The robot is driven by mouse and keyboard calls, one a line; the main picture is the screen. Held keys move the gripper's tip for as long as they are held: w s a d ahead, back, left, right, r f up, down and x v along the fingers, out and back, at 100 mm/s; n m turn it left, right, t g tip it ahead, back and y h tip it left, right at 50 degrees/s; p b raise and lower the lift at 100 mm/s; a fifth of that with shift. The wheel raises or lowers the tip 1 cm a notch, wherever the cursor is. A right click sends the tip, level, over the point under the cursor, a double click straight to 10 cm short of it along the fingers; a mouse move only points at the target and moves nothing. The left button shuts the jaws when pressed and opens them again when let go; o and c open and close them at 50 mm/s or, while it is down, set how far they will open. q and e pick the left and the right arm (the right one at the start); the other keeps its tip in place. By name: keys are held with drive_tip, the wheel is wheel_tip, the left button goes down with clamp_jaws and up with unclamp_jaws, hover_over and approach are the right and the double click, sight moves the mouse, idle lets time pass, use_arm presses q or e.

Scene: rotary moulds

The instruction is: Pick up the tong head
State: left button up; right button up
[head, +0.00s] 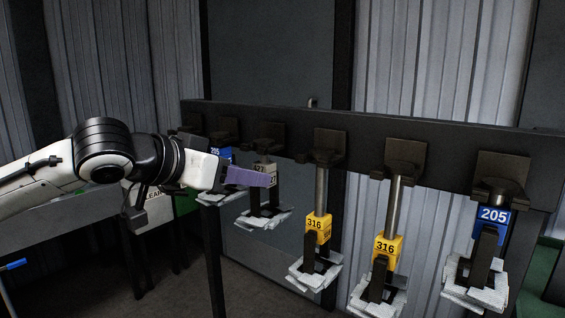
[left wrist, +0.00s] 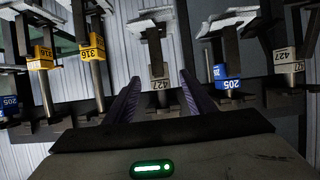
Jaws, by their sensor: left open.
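Several tong heads hang from a dark rack. The one with a grey 427 label (head: 265,208) is in front of my left gripper (head: 252,177), whose purple fingers partly cover its label in the head view. In the left wrist view, upside down, this grey 427 tong head (left wrist: 155,52) shows beyond and between the two spread fingers of my left gripper (left wrist: 159,80). The gripper is open; I see no grip on it. My right gripper is not in view.
Two yellow 316 tong heads (head: 318,229) (head: 387,249) and a blue 205 one (head: 492,217) hang to the right; another blue one (head: 226,155) hangs to the left. The rack beam (head: 450,165) runs behind. A table edge (head: 50,222) lies under my left arm.

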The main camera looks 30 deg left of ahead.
sight(276, 179)
use_arm(q)
drive_tip(key=p+x, duration=0.1)
drive_tip(key=x, duration=0.3)
drive_tip(key=shift+w, duration=0.35)
drive_tip(key=shift+p+x, duration=0.4)
drive_tip(key=shift+x, duration=2.6)
drive_tip(key=shift+s, duration=0.1)
clamp_jaws()
drive_tip(key=shift+r, duration=0.1)
